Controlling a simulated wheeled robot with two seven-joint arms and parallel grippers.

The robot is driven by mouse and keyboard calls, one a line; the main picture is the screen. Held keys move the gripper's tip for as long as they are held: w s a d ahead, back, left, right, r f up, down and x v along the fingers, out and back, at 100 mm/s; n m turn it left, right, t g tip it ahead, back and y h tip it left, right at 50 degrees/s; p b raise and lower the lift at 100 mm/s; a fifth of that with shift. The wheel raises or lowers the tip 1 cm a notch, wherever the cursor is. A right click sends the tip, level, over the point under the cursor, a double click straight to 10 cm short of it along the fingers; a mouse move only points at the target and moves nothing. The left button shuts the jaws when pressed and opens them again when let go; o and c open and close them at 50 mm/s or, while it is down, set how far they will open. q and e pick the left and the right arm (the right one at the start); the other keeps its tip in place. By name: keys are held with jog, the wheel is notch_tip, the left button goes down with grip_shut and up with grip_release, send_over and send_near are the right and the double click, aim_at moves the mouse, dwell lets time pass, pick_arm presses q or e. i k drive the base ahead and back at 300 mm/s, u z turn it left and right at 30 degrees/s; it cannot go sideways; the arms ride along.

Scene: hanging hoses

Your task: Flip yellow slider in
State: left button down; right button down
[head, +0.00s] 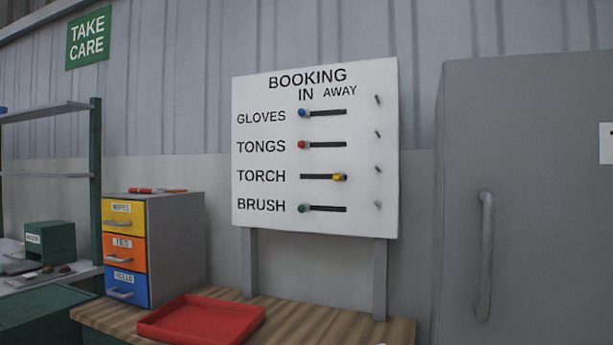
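A white booking board (318,223) stands on two grey posts behind the wooden bench, with IN and AWAY columns. The yellow slider (339,177) is in the TORCH row, at the right end of its dark slot, on the AWAY side. The blue slider (303,113) in the GLOVES row, the red slider (302,145) in the TONGS row and the green slider (302,209) in the BRUSH row are at the left ends of their slots, under IN. Neither of my grippers shows in the head view.
A red tray (208,335) lies on the wooden bench (320,325) below the board. A drawer cabinet (178,245) stands left of it. A tall grey cabinet (540,200) with a handle stands at the right. Several pegs line the board's right side. The space before the board is clear.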

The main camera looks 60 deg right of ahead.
aim_at(337, 176)
jog(key=z, duration=0.75)
jog(key=i, duration=1.1)
jog(key=z, duration=1.05)
